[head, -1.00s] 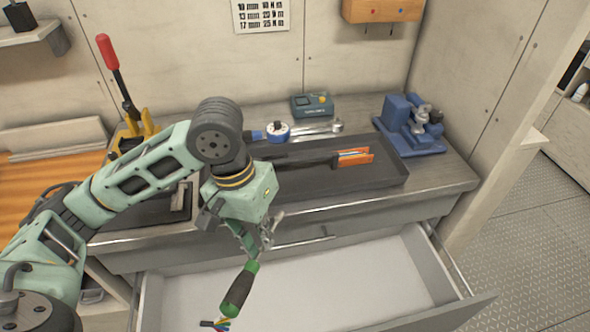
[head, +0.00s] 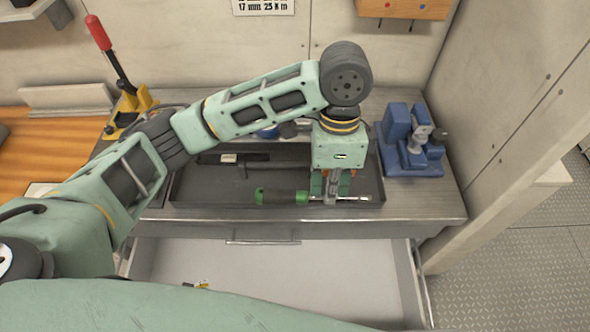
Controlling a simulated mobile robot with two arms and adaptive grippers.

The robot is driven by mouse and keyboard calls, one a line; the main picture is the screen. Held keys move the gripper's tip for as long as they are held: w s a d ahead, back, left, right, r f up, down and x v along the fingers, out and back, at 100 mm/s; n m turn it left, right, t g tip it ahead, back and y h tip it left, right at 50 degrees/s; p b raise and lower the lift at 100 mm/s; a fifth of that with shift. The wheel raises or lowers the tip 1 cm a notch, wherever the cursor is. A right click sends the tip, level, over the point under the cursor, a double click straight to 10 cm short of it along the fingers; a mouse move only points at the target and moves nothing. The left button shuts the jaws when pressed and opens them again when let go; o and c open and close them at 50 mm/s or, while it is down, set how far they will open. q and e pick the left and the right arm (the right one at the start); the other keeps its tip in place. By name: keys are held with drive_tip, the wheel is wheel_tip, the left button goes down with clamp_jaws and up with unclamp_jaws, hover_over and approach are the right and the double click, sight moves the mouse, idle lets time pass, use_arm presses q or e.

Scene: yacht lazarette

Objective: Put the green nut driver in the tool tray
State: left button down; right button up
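The green nut driver (head: 280,196) lies level across the front right part of the dark tool tray (head: 212,193) in the head view. Its green handle points left and its metal shaft points right. My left gripper (head: 331,197) points down over the tray and is shut on the shaft, with a finger in front of it. Whether the driver touches the tray floor I cannot tell. The gripper and arm hide part of the tray's back and right side. My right gripper is not in view.
A blue vise (head: 408,145) stands right of the tray. A red-handled yellow tool (head: 128,100) stands at the left. Below the bench, a drawer (head: 290,270) is open, with a small colourful item (head: 203,285) inside. An orange item is partly hidden behind the gripper.

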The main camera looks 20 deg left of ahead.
sight(302, 185)
use_arm(q)
drive_tip(key=w+a+f, duration=0.2)
drive_tip(key=a, duration=0.1)
drive_tip(key=w+a+f+p, duration=0.1)
drive_tip(key=a, duration=0.1)
drive_tip(key=shift+w+f, duration=0.25)
drive_tip(key=shift+w, duration=0.05)
drive_tip(key=shift+w+a+f+p, duration=0.3)
drive_tip(key=shift+w+a+f, duration=0.6)
drive_tip(key=shift+w+a, duration=0.1)
drive_tip(key=shift+f, duration=0.35)
wheel_tip(302, 185, down, 2)
drive_tip(key=shift+s+f+p, duration=0.1)
drive_tip(key=shift+f+p, duration=0.1)
drive_tip(key=shift+p, duration=0.35)
drive_tip(key=shift+f, duration=0.5)
drive_tip(key=c, duration=2.2)
unclamp_jaws()
drive_tip(key=shift+f, duration=0.1)
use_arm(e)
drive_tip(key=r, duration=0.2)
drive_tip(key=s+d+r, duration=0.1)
